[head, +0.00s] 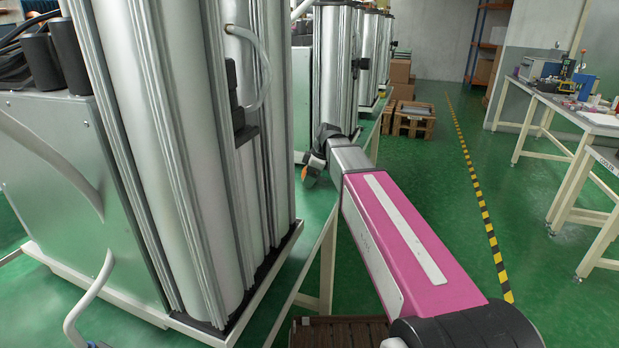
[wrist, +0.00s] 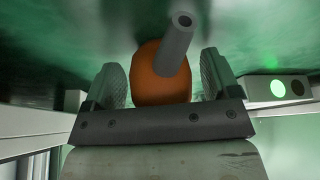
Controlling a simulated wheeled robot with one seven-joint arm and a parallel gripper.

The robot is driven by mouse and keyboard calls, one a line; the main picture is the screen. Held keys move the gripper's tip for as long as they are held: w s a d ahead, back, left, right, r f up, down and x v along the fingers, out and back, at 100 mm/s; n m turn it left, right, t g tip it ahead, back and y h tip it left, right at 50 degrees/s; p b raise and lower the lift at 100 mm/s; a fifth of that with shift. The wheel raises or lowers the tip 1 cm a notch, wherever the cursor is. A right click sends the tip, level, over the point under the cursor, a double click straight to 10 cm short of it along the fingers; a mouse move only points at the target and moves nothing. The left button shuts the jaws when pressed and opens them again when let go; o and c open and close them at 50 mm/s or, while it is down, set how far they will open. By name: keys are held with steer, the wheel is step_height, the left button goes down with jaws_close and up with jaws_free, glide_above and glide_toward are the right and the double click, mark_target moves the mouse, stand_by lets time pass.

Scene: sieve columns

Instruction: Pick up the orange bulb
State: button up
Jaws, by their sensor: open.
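The orange bulb (wrist: 152,84) is rounded, with a grey tube (wrist: 178,40) sticking out of it toward the upper right of the wrist view. My gripper (wrist: 164,68) is open, with one ridged finger on each side of the bulb. A narrow gap shows between each finger and the bulb, so I cannot tell if either touches it. The gripper's crossbar covers the bulb's lower edge. In the head view a small orange patch of the bulb (head: 317,161) shows beside the dark end of my arm, and the rest is hidden.
Tall silver columns (head: 185,130) stand close on the left, on a white-edged base. More columns (head: 337,70) stand behind my gripper. A wooden pallet with boxes (head: 413,118) lies farther back. Workbenches (head: 570,110) stand at the right. Green floor (head: 440,180) is clear between them.

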steer(key=c, duration=0.7)
